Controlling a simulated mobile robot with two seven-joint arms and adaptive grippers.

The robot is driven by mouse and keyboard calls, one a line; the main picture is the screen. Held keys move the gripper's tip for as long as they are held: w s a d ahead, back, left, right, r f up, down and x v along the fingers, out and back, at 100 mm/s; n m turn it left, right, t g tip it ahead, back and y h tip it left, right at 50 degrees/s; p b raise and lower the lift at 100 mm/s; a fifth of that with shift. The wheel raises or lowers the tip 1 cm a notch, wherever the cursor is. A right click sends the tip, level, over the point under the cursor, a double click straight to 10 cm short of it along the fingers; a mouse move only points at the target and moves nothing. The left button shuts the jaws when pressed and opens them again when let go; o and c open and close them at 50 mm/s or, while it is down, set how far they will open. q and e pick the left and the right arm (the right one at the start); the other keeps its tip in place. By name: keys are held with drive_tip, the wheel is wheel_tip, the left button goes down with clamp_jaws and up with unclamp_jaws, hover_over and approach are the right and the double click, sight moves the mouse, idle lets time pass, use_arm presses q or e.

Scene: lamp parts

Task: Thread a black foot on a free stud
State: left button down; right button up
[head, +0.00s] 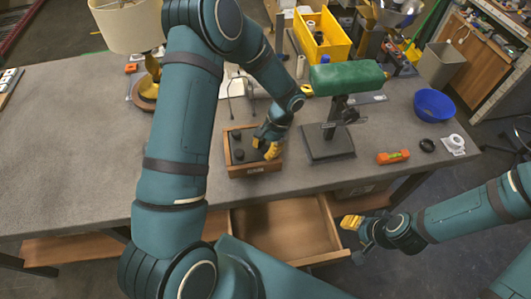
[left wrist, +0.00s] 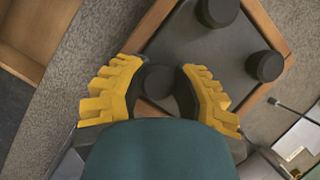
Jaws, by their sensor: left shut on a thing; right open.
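A square wooden base (head: 254,170) with a dark top panel lies on the grey workbench. Two round black feet show clear of the gripper on its panel, one near an edge (left wrist: 265,66) and one further off (left wrist: 217,10) in the left wrist view. My left gripper (head: 268,149) is over the base's right part in the head view. Its yellow fingers are shut on another dark round foot (left wrist: 157,82), close above or at the panel near one corner. Whether a stud is under it is hidden. My right gripper (head: 350,222) is open and empty, right of the open drawer.
An open wooden drawer (head: 285,232) juts out below the bench front. A stand with a green pad (head: 346,77) is right of the base. A lamp with a cream shade (head: 128,25), yellow bin (head: 322,38), blue bowl (head: 434,104) and orange level (head: 393,157) are around.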

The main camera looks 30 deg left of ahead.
use_arm(q)
drive_tip(key=shift+s+a+f+m, duration=0.1)
drive_tip(key=shift+m, duration=0.2)
drive_tip(key=m+y, duration=0.1)
drive_tip(key=m, duration=0.1)
drive_tip(key=shift+m+t+b, duration=0.35)
drive_tip(key=shift+m+t, duration=0.05)
drive_tip(key=m+t+y+b, duration=0.1)
drive_tip(key=m, duration=0.3)
drive_tip(key=shift+f, duration=0.1)
drive_tip(key=c, duration=1.1)
unclamp_jaws()
drive_tip(key=shift+m+t, duration=0.3)
drive_tip(key=shift+m, duration=0.2)
drive_tip(key=shift+c, duration=0.2)
drive_tip(key=o, duration=0.5)
drive_tip(key=v, duration=1.2)
